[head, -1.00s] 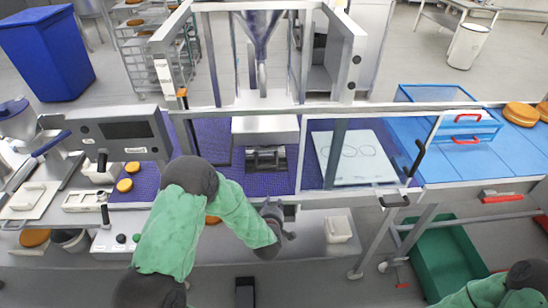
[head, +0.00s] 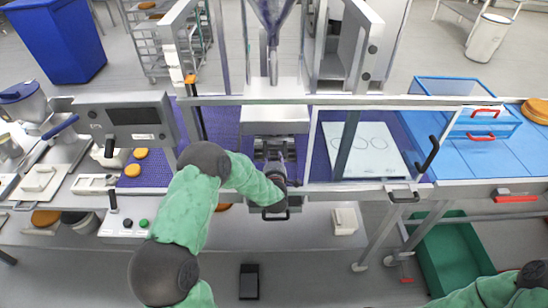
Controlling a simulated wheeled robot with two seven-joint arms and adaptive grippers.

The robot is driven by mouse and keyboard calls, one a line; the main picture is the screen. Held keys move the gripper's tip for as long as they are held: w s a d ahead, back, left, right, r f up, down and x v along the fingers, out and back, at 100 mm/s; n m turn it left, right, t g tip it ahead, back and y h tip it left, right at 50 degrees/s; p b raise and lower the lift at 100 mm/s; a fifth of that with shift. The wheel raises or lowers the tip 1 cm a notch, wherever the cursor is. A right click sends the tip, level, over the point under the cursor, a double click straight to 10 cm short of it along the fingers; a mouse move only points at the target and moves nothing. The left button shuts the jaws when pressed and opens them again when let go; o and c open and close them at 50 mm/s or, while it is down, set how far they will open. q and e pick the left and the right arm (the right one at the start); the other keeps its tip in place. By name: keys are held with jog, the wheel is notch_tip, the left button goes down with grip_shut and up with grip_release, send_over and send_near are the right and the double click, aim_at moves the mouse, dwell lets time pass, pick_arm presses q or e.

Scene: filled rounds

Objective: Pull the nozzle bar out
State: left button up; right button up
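The nozzle bar (head: 268,143) appears to be the dark metal piece low under the grey block of the filling machine (head: 275,120), in the middle of the head view. My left gripper (head: 275,164) is just in front of it, at the machine opening, and partly covers it. My wrist and the small view of the fingers hide whether they touch or close on the bar. My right arm shows only at the lower right corner; its gripper is out of view.
A clear guard frame (head: 365,145) stands to the right, over a white board with round outlines. A control box (head: 128,121) stands to the left. Buns (head: 132,170) lie on the purple belt.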

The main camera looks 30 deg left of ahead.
pick_arm(q)
jog(key=shift+x, duration=0.8)
grip_shut()
jog(key=shift+s+d+f, duration=0.1)
jog(key=shift+s+d, duration=0.25)
jog(key=shift+s, duration=0.1)
jog(key=f+b+v, duration=0.1)
jog(key=f+v, duration=0.2)
jog(key=v, duration=1.3)
jog(key=shift+s+f, duration=0.25)
jog(key=shift+s, duration=0.05)
jog(key=shift+d, duration=0.1)
jog(key=shift+c, duration=0.3)
grip_release()
jog(key=shift+f, duration=0.1)
jog(key=shift+o, duration=0.3)
jog(key=shift+s+d, duration=0.1)
jog(key=shift+s, duration=0.05)
